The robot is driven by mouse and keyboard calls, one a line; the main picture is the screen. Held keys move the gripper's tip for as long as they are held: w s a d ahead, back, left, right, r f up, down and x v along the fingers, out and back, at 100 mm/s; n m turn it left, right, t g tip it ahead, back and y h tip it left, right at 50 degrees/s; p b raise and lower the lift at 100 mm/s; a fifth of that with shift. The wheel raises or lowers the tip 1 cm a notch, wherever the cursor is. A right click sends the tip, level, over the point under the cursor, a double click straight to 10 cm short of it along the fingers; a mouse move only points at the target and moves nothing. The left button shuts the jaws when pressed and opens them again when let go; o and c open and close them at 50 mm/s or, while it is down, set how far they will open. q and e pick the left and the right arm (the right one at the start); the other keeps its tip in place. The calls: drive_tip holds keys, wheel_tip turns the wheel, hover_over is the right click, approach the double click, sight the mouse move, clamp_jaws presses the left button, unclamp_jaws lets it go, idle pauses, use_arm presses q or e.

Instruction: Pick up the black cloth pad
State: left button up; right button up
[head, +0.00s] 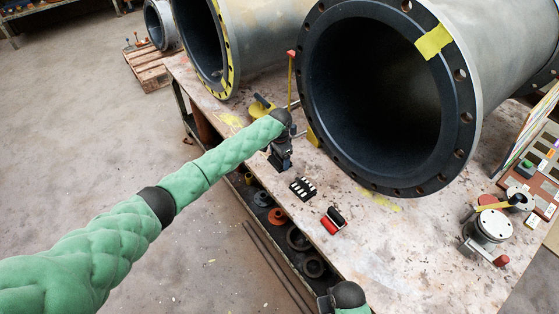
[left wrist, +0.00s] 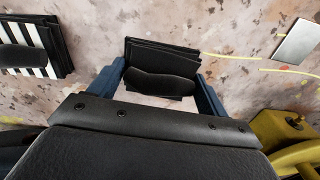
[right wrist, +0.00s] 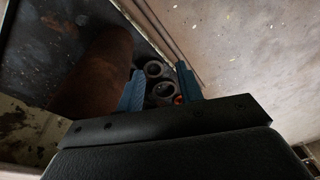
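The black cloth pad (left wrist: 160,62) lies on the stained tabletop in the left wrist view, with a rounded black roll along its near side. My left gripper (left wrist: 160,78) is open, with one blue finger at each side of the pad. I cannot tell whether the fingers touch it. In the head view my left gripper (head: 281,163) points down at the table's near edge and mostly hides the pad. My right gripper (right wrist: 160,78) is open and empty, above rings on the lower shelf; only its wrist shows clearly at the bottom of the head view.
A black-and-white striped pad (head: 303,188) and a red-and-black pad (head: 333,220) lie right of my left gripper. A large flanged pipe (head: 455,80) stands behind them. A yellow object (left wrist: 292,130) is close to the left gripper. A gauge-like fitting (head: 490,228) stands at right.

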use_arm(q)
drive_tip(key=c, duration=0.4)
drive_tip(key=shift+r, duration=0.1)
drive_tip(key=shift+r, duration=0.3)
drive_tip(key=r+b, duration=0.1)
drive_tip(key=r, duration=0.2)
drive_tip(key=shift+d+r+b, duration=0.25)
drive_tip(key=shift+d+b, duration=0.15)
drive_tip(key=shift+s+d+r+b, duration=0.4)
drive_tip(key=shift+d+r, duration=0.75)
drive_tip(key=shift+d, duration=0.65)
drive_tip(key=shift+s+d+r+b, duration=0.25)
drive_tip(key=shift+d+r+b, duration=0.2)
drive_tip(key=shift+d+r, duration=1)
drive_tip(key=shift+s+d+r+b, duration=0.4)
drive_tip(key=shift+d+r, duration=0.4)
drive_tip(key=shift+d, duration=1.3)
use_arm(e)
wheel_tip(320, 180, up, 13)
drive_tip(key=s, duration=0.2)
drive_tip(key=shift+a+r+t+y, duration=0.15)
drive_tip(key=shift+a+t+y, duration=0.15)
drive_tip(key=shift+a, duration=0.1)
